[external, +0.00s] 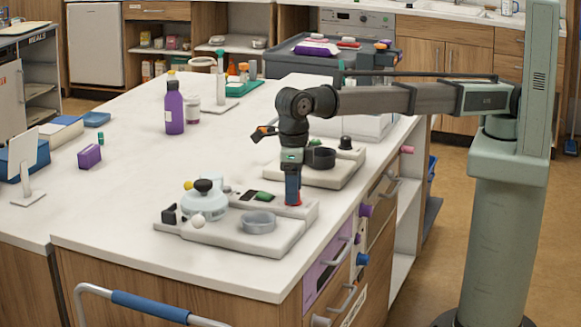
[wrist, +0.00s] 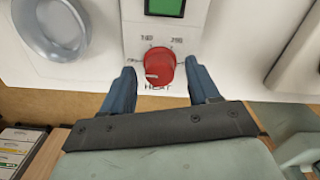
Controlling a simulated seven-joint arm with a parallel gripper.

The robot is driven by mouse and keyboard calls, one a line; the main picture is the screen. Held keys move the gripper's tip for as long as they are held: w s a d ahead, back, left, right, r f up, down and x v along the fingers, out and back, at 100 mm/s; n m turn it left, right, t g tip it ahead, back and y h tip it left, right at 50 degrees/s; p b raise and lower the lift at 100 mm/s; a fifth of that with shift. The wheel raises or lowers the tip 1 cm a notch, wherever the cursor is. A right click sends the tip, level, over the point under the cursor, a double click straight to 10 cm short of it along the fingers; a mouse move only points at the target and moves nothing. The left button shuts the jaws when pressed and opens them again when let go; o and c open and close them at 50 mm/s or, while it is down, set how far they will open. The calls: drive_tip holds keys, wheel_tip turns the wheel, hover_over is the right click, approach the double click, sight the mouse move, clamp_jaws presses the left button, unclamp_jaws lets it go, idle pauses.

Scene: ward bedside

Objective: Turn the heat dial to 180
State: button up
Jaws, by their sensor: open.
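The red heat dial (wrist: 160,70) sits on a white panel with the word HEAT under it. A light mark shows at its left side. Small numbers are printed around its far side; the right one looks like 200, the others are hard to read. My gripper (wrist: 160,73) is open, with one blue finger on each side of the dial; whether either finger touches it I cannot tell. In the external view my gripper (external: 292,198) points straight down at the front appliance (external: 284,238), and only a little red of the dial (external: 293,204) shows.
A green display (wrist: 165,6) lies beyond the dial, and a grey ring-shaped dish (wrist: 53,27) lies to its left. In the external view a pot with a black knob (external: 204,202) stands on the same appliance. A second appliance (external: 318,173) stands close behind.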

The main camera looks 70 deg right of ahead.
drive_tip(key=c, duration=1)
drive_tip(key=shift+c, duration=0.2)
